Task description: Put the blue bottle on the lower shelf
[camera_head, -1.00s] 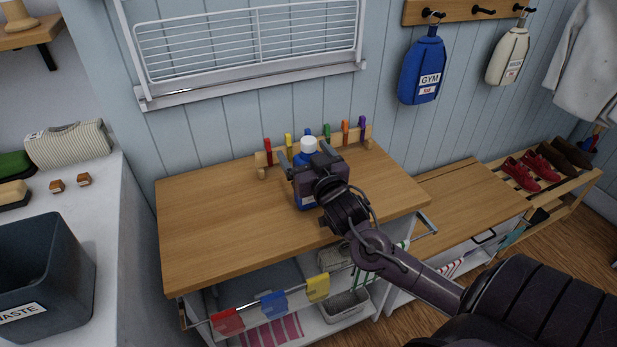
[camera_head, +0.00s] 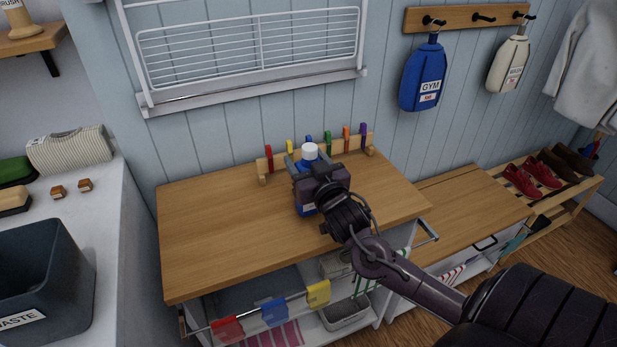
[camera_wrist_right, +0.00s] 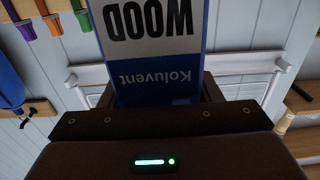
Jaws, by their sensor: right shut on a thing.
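The blue bottle (camera_head: 309,153) has a white cap and stands upright at the wooden counter (camera_head: 215,225), largely hidden behind my right gripper (camera_head: 308,172). My right gripper is shut on it, its fingers around the bottle's sides. In the right wrist view the bottle (camera_wrist_right: 155,75) fills the space between the fingers, its label reading "WOOD" and "Koluvent" upside down. I cannot tell whether its base touches the counter. The lower shelf (camera_head: 312,335) shows in part under the counter, behind a rail with coloured cloths. My left gripper is not in view.
A peg rack (camera_head: 270,165) with coloured clips stands behind the bottle. A rail with red, blue and yellow cloths (camera_head: 274,311) crosses the cabinet front. A grey basket (camera_head: 345,312) sits below. The counter's left part is clear. A waste bin (camera_head: 45,275) stands at left.

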